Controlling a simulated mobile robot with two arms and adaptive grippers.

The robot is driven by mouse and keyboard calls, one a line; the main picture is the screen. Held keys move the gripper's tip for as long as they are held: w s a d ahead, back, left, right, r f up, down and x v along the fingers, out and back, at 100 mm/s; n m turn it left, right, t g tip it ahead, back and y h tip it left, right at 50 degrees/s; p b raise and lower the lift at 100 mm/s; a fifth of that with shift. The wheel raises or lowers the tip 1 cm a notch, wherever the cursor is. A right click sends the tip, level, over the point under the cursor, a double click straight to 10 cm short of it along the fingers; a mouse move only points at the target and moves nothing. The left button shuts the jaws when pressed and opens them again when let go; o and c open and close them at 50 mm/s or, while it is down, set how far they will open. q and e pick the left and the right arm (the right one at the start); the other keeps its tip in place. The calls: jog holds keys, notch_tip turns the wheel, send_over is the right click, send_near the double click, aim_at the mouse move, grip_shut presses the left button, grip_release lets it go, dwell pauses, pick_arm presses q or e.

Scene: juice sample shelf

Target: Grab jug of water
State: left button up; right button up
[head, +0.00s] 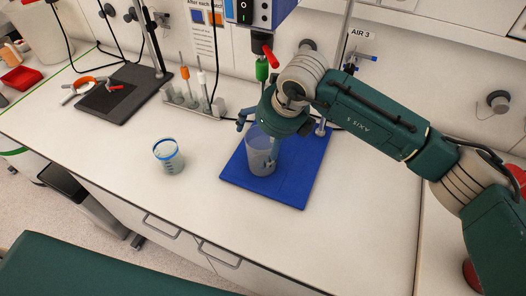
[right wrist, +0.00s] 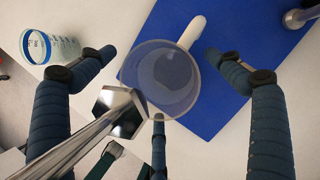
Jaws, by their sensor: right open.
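A translucent grey jug (head: 262,158) stands upright on a blue base plate (head: 299,190) in the head view. My right gripper (head: 259,137) is over the jug, with one finger at its near right side and another off to the left. In the right wrist view the jug (right wrist: 163,80) is seen from above, between the spread fingers of the right gripper (right wrist: 160,62). The fingers look open, and none is clearly closed on the jug. Its water level is hard to make out. My left gripper is not in view.
A small clear cup with a blue rim (head: 168,156) stands left of the plate. A rack with upright tools (head: 190,100) and a dark stand base (head: 122,92) are behind it. A mixer housing (head: 262,14) hangs above the plate. The front left bench is clear.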

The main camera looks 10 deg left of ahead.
jog(key=c, duration=1.6)
jog(key=shift+r, duration=0.1)
jog(key=c, duration=0.3)
jog(key=shift+r, duration=0.15)
jog(key=shift+c, duration=0.2)
